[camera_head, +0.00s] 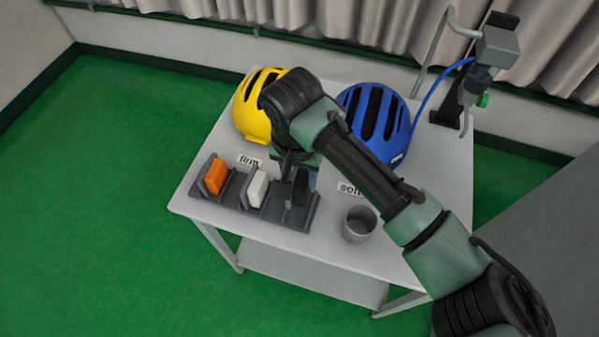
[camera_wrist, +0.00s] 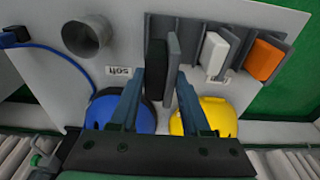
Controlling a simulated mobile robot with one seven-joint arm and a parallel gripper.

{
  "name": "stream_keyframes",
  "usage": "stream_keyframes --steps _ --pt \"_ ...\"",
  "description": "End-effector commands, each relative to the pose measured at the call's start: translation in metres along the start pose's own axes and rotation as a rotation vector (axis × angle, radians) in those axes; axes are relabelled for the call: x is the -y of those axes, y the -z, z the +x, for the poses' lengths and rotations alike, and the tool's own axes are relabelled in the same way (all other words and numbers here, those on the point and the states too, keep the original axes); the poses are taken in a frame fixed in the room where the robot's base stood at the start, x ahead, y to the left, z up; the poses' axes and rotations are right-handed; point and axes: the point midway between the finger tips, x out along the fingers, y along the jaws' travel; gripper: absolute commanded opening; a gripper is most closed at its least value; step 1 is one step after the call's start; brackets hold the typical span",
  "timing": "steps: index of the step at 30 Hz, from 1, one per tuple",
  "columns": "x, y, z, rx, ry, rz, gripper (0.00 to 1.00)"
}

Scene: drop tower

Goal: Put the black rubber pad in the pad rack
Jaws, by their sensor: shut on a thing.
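The black rubber pad (camera_head: 300,187) stands on edge in the right-hand slot of the grey pad rack (camera_head: 232,187). In the wrist view the pad (camera_wrist: 156,62) shows beside a grey rack divider (camera_wrist: 173,60). My gripper (camera_head: 291,173) is over that slot, shut on the pad. In the wrist view the fingers (camera_wrist: 161,76) lie either side of the pad's near end. Whether the pad touches the slot floor is hidden. The white pad (camera_head: 257,189) and orange pad (camera_head: 215,177) stand in the other slots.
A grey cup (camera_head: 359,224) stands right of the rack by the "soft" label (camera_head: 349,188). A yellow helmet (camera_head: 247,112) and blue helmet (camera_head: 392,140) stand behind. A grey stand (camera_head: 492,50) with a blue hose is at the back right. The table (camera_head: 330,262) is bare in front.

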Motion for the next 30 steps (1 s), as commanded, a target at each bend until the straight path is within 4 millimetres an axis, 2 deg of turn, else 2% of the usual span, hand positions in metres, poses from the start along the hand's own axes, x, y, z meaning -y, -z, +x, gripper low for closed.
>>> stream_keyframes --steps 3,21,30 --pt "0.000 -0.002 0.014 -0.001 0.000 -0.001 0.00" --pt "0.000 -0.007 0.059 0.001 0.001 -0.001 0.00" --pt "0.000 -0.009 0.074 0.000 0.001 0.000 0.00"
